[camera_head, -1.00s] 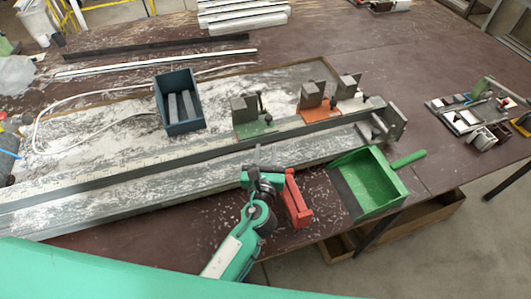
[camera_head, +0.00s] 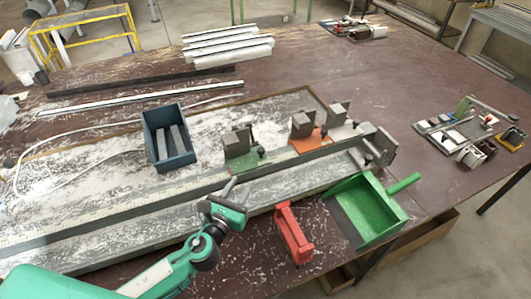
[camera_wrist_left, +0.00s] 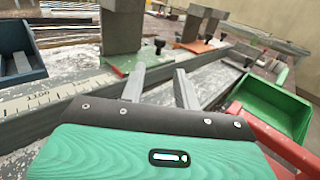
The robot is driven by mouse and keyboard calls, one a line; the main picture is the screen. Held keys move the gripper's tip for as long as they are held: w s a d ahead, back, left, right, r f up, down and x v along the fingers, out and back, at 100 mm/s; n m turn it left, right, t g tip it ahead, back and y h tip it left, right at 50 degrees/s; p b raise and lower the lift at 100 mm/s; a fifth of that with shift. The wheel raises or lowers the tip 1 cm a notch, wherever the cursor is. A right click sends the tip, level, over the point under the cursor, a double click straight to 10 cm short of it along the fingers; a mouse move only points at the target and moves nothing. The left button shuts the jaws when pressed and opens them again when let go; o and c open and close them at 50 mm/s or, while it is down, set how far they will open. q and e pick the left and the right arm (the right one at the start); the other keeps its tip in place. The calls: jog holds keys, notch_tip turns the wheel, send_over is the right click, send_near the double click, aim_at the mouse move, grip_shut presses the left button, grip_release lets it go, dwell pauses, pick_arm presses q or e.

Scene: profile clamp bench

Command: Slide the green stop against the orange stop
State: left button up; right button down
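The green stop (camera_head: 242,158), a green base with a grey block, stands on the long rail behind my left gripper. The orange stop (camera_head: 308,139), similarly built, stands farther right along the rail, with a clear gap between the two. My left gripper (camera_head: 230,188) is in front of the green stop, apart from it, its fingers pointing toward the rail. In the left wrist view the two fingers (camera_wrist_left: 159,85) are spread with nothing between them. The green stop's base (camera_wrist_left: 127,62) shows just beyond them, and the orange stop (camera_wrist_left: 199,46) farther right. My right gripper is not in view.
A third, pale stop (camera_head: 340,118) stands right of the orange one. A blue bin (camera_head: 160,125) holding grey bars sits left of the green stop. A red bracket (camera_head: 293,235) and a green dustpan (camera_head: 368,212) lie in front of the rail at the right.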

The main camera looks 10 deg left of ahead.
aim_at(260, 153)
pick_arm(q)
jog(key=shift+w+r, duration=0.1)
jog(key=shift+w, duration=0.25)
jog(key=w+p, duration=0.1)
jog(key=w, duration=0.2)
jog(key=w+d+p, duration=0.1)
jog(key=w, duration=0.3)
jog(key=w+d+p, duration=0.1)
jog(key=w, duration=0.3)
jog(key=shift+w+d, duration=0.15)
jog(key=shift+w, duration=0.05)
jog(key=shift+w+d, duration=0.15)
jog(key=shift+w, duration=0.55)
jog(key=shift+c, duration=0.2)
grip_shut()
